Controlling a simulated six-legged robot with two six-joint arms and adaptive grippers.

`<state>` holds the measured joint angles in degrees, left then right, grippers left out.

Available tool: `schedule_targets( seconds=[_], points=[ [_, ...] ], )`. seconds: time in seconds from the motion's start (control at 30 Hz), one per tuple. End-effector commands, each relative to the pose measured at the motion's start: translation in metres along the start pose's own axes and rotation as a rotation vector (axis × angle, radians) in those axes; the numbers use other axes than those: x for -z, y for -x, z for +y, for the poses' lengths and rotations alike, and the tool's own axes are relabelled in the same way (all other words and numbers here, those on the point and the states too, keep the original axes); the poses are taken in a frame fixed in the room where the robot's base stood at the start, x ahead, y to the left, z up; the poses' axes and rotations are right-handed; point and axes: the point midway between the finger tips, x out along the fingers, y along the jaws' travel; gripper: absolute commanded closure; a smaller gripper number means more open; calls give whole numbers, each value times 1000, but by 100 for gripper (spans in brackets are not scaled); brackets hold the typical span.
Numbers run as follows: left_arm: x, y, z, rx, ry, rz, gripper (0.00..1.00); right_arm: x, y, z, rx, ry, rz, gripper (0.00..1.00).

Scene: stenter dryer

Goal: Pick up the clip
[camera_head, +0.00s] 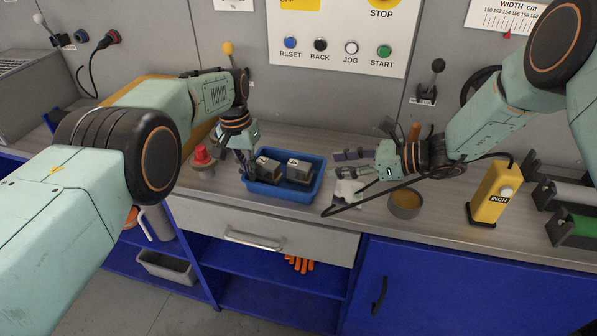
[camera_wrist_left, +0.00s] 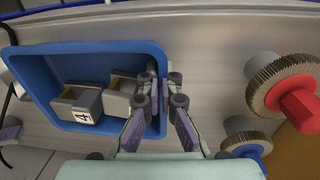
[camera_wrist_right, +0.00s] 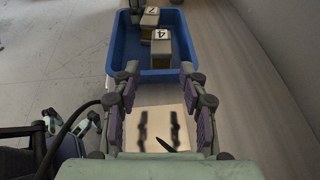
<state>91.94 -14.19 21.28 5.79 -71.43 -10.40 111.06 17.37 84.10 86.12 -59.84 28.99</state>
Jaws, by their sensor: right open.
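Two grey block-shaped clips sit in the blue tray (camera_head: 262,190) on the bench. The right-hand clip (camera_head: 299,172) bears a 4, readable in the right wrist view (camera_wrist_right: 161,47). The other clip (camera_head: 267,168) stands to its left, nearer my left gripper. Both clips also show in the left wrist view, the numbered one (camera_wrist_left: 76,102) farther from the fingers. My left gripper (camera_wrist_left: 160,88) has its fingers close together on either side of the tray's wall and appears shut on it. My right gripper (camera_wrist_right: 160,85) is open and empty, right of the tray, above a white sheet (camera_wrist_right: 160,125).
A red-topped brush (camera_head: 203,158) stands left of the tray. A round tin (camera_head: 405,202) and a yellow INCH pendant (camera_head: 494,192) with a black cable stand to the right. A control panel (camera_head: 340,35) is on the wall behind. The bench's front edge is close to the tray.

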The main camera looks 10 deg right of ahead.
Motion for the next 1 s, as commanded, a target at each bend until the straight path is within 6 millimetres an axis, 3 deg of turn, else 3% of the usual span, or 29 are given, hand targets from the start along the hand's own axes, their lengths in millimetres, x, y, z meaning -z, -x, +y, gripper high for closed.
schedule_targets(
  seconds=[0.2, 0.47, 0.7, 1.0],
  points=[
    [0, 1, 0, 0, 0, 1, 100, 1, -39, 2, -6, 6, 3, 57],
    [0, 1, 0, 0, 0, 1, 100, 1, -59, 1, -5, 7, 2, 57],
    [0, 1, 0, 0, 0, 1, 100, 3, -93, -1, -6, 8, 2, 57],
    [0, 0, 0, 1, 0, 1, 100, 2, -106, -2, -4, 7, 1, 57]
  ],
)
